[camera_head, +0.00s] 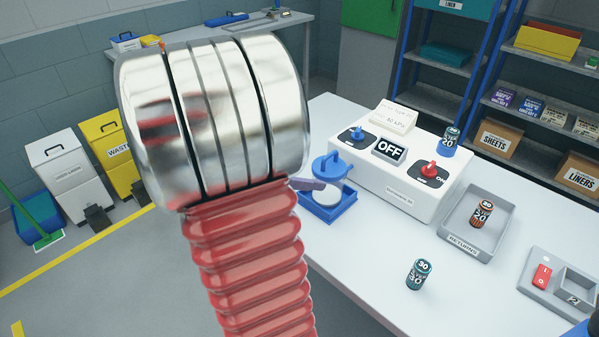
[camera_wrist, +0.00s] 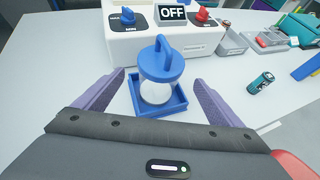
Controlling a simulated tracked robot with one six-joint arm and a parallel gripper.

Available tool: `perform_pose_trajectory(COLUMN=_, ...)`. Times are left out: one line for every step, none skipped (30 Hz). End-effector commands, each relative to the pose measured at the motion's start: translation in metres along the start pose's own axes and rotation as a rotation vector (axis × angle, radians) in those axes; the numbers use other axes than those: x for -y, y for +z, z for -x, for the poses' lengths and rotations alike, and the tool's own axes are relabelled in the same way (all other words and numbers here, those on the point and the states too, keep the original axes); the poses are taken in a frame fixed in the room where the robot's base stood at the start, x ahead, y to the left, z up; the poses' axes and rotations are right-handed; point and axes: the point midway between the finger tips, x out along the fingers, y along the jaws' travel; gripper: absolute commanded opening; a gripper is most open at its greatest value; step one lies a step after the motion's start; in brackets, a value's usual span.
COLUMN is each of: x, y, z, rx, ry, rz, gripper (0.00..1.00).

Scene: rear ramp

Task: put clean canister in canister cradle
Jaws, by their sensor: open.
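A canister (camera_wrist: 156,93) with a blue lid and looped handle and a pale, see-through body stands upright in a square blue tray (camera_wrist: 179,108), which looks like the cradle. In the head view the canister's lid (camera_head: 330,168) and the tray (camera_head: 334,215) sit at the table's left edge, in front of the white machine. My gripper (camera_wrist: 159,78) is open and empty. Its purple fingers reach toward either side of the canister, with visible gaps. In the head view my arm hides most of the gripper. I cannot tell from its look whether the canister is clean.
The white machine (camera_head: 385,180) with switches and an OFF display stands behind. A brown can (camera_head: 482,213) is in the grey RETURNS tray (camera_head: 450,238). A switch box (camera_head: 557,281) is at right.

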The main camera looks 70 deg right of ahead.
Motion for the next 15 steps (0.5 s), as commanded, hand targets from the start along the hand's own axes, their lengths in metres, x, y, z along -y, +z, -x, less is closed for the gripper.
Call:
perform_pose_trajectory(x=0.0, y=0.0, z=-0.0001, rx=0.0, ry=0.0, rz=0.0, gripper=0.9)
perform_pose_trajectory(x=0.0, y=0.0, z=-0.0001, rx=0.0, ry=0.0, rz=0.0, gripper=0.9)
perform_pose_trajectory(x=0.0, y=0.0, z=-0.0001, rx=0.0, ry=0.0, rz=0.0, gripper=0.9)
perform_pose_trajectory(x=0.0, y=0.0, z=-0.0001, rx=0.0, ry=0.0, rz=0.0, gripper=0.9)
perform_pose_trajectory(x=0.0, y=0.0, z=-0.0001, rx=0.0, ry=0.0, rz=0.0, gripper=0.9)
perform_pose_trajectory(x=0.0, y=0.0, z=-0.0002, rx=0.0, ry=0.0, rz=0.0, gripper=0.9)
perform_pose_trajectory(x=0.0, y=0.0, z=-0.0002, rx=0.0, ry=0.0, rz=0.0, gripper=0.9)
perform_pose_trajectory(x=0.0, y=0.0, z=-0.0002, rx=0.0, ry=0.0, rz=0.0, gripper=0.9)
perform_pose_trajectory(x=0.0, y=0.0, z=-0.0002, rx=0.0, ry=0.0, rz=0.0, gripper=0.9)
perform_pose_trajectory(x=0.0, y=0.0, z=-0.0002, rx=0.0, ry=0.0, rz=0.0, gripper=0.9)
perform_pose_trajectory(x=-0.0001, y=0.0, z=-0.0001, rx=0.0, ry=0.0, rz=0.0, gripper=0.9)
perform_pose_trajectory(x=0.0, y=-0.0001, z=0.0002, rx=-0.001, ry=0.001, rz=-0.001, gripper=0.9)
perform_pose_trajectory(x=0.0001, y=-0.0004, z=0.001, rx=-0.003, ry=0.002, rz=-0.003, gripper=0.9)
perform_pose_trajectory(x=0.0003, y=-0.0009, z=0.0023, rx=-0.006, ry=0.004, rz=-0.007, gripper=0.9)
perform_pose_trajectory(x=0.0007, y=-0.002, z=0.0052, rx=-0.013, ry=0.008, rz=-0.016, gripper=0.9)
